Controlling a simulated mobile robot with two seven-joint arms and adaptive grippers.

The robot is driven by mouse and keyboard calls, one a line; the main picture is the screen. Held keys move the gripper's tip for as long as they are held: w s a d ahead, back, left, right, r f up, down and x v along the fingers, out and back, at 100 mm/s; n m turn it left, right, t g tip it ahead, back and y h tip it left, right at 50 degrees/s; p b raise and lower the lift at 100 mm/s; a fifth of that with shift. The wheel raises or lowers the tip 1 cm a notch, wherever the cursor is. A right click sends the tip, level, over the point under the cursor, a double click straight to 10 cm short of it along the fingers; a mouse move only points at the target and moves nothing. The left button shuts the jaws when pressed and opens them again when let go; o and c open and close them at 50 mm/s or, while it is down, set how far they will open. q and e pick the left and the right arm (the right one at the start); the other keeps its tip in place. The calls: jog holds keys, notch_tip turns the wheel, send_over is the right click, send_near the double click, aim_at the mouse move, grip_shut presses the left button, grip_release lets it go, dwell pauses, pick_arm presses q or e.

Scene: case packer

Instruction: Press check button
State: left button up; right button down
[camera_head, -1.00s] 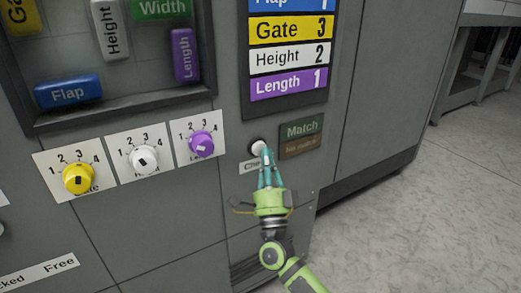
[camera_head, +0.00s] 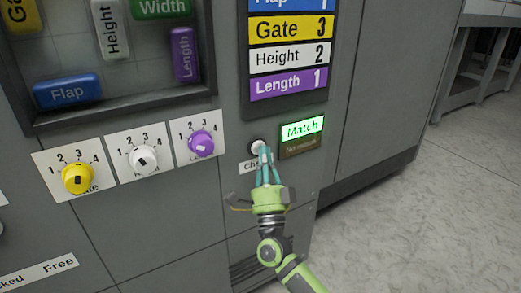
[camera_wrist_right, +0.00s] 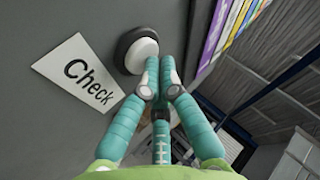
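The check button (camera_head: 256,145) is a round white cap in a dark ring on the grey panel. It also shows in the right wrist view (camera_wrist_right: 142,53), beside the white "Check" label (camera_wrist_right: 80,73). My right gripper (camera_head: 265,152) has its teal fingers together, with the tips at the button's lower right edge. In the right wrist view the fingertips (camera_wrist_right: 160,65) overlap the button's edge; I cannot tell if they touch it. Nothing shows between the fingers. The "Match" sign (camera_head: 302,129) is lit bright green, and the lower "No match" sign (camera_head: 301,146) is dark. My left gripper is not in view.
Yellow (camera_head: 78,178), white (camera_head: 144,159) and purple (camera_head: 201,143) dials are left of the button. A board (camera_head: 290,55) above lists Gate 3, Height 2 and Length 1. Open floor (camera_head: 430,200) lies to the right.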

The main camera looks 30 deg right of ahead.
jog(key=shift+s+p, duration=0.4)
jog(key=shift+s, duration=0.5)
jog(key=shift+s+a+p, duration=0.15)
jog(key=shift+s+p, duration=0.8)
jog(key=shift+s, duration=1.55)
